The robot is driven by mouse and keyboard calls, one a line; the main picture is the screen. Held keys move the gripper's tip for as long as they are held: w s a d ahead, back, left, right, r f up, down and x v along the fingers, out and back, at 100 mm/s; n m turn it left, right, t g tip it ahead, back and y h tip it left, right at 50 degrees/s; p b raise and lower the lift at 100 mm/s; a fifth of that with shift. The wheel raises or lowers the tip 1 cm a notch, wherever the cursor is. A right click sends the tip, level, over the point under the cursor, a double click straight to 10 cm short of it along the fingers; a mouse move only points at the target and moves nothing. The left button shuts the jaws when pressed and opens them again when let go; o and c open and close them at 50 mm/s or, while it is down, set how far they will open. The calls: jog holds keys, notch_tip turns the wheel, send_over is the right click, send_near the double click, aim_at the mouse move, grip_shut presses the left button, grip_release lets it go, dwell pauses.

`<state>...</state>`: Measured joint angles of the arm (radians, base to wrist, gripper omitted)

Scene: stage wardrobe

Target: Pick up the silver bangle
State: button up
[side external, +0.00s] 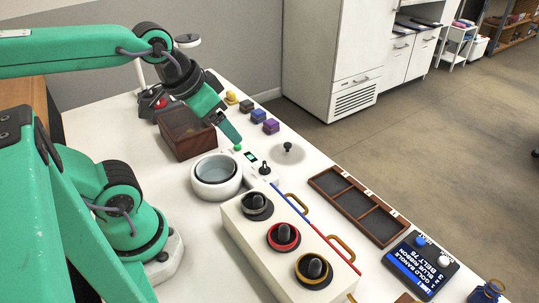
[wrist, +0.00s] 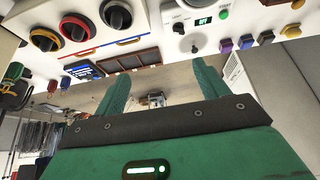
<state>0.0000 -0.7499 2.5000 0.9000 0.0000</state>
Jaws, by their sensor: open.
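The silver bangle (side external: 256,213) lies flat around a dark post on the white box (side external: 241,226), on the end of the row nearest the bowl. It also shows at the top of the wrist view (wrist: 106,21). Beside it in the row, the red bangle (side external: 283,248) and the gold bangle (side external: 312,281) sit around similar posts. My gripper (side external: 236,141) is in the air beyond the bowl, away from the silver bangle. Its two green fingers are apart and empty in the wrist view (wrist: 160,68).
A pale bowl (side external: 212,190) stands between the box and a brown open box (side external: 180,136). A small panel with a green display (side external: 251,156) lies near my gripper. A wooden tray (side external: 335,182) and a text screen (side external: 405,270) lie to the right. Coloured blocks (side external: 271,126) stand at the back.

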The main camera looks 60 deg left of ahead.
jog(key=shift+o, duration=0.2)
jog(key=g, duration=0.5)
send_over(255, 195)
jog(key=s+d, duration=0.1)
notch_tip(255, 195, down, 8)
jog(key=shift+s+d+f+g, duration=0.1)
jog(key=shift+d+f+g, duration=0.2)
jog(key=shift+d, duration=0.2)
jog(key=shift+f, duration=1.25)
jog(key=shift+f, duration=0.1)
jog(key=shift+f, duration=2.5)
jog(key=shift+c, duration=0.5)
